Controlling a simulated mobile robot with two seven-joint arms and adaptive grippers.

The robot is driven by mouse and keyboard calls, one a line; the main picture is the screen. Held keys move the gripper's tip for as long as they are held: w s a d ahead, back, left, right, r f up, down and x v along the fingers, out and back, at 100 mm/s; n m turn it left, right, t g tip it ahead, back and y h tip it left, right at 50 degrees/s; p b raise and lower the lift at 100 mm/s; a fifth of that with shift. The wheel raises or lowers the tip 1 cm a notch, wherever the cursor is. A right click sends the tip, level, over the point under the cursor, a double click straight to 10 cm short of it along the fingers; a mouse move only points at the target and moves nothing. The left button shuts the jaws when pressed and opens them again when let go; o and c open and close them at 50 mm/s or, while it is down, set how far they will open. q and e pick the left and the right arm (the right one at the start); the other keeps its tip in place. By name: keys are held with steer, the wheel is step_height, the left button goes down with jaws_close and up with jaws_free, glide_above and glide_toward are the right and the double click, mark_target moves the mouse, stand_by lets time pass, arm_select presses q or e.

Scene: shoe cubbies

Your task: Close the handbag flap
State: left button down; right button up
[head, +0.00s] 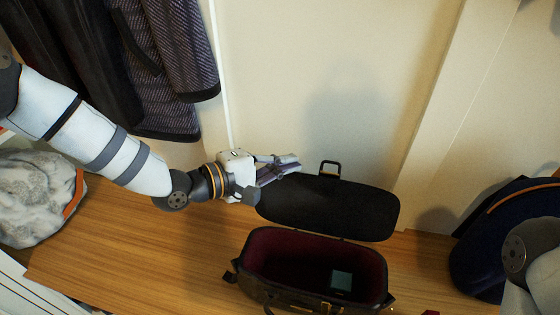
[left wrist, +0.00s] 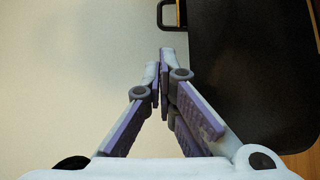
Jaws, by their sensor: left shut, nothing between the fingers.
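The handbag (head: 262,292) stands on the wooden surface with its dark red inside showing. Its black flap (head: 330,207) is raised and leans back towards the wall, with a small clasp loop (head: 329,168) at its upper edge. My left gripper (head: 296,161) is shut and empty, by the upper left edge of the flap. In the left wrist view the shut fingertips (left wrist: 165,52) are beside the flap's edge (left wrist: 240,70); I cannot tell whether they touch it. My right gripper is not in view.
Inside the bag lies a small teal item (head: 341,281). Dark coats (head: 165,60) hang at the upper left, and a grey fluffy item (head: 35,195) sits at the left. A dark blue bag (head: 500,235) stands at the right. The wooden top (head: 130,235) is clear left of the handbag.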

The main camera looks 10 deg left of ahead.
arm_select(q)
steer(key=x, duration=0.5)
steer(key=shift+w+d+f, duration=0.1)
steer(key=shift+w+d, duration=0.1)
steer(key=shift+w, duration=0.05)
